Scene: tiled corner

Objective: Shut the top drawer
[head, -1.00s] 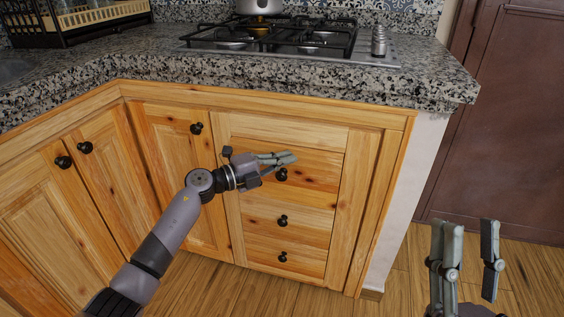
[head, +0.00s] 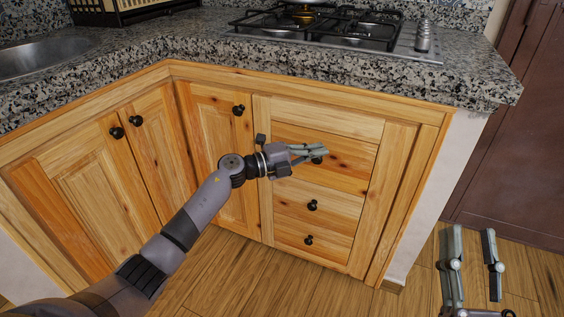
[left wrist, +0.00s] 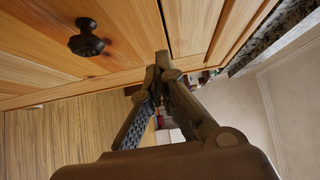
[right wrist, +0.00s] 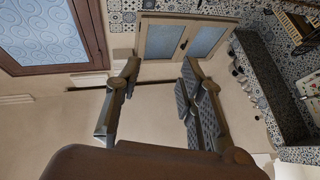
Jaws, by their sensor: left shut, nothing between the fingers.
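The top drawer (head: 345,165) is the upper of the wooden fronts with black knobs, right of the corner doors. Its front looks flush or nearly flush with the cabinet; a small gap cannot be told. My left gripper (head: 324,149) is shut and empty, in front of this drawer. It partly covers the drawer's round black knob (head: 317,160). In the left wrist view the shut fingertips (left wrist: 161,62) are close to the wooden fronts, with a black knob (left wrist: 87,40) to their left. Contact cannot be told. My right gripper (head: 468,236) is open and empty, away from the cabinet.
Two lower drawers (head: 335,209) sit below. A granite countertop (head: 330,70) with a gas stove (head: 340,35) overhangs the cabinet. Corner cabinet doors (head: 100,185) are at the left, a brown door (head: 500,150) at the right. The wooden floor (head: 240,285) is clear.

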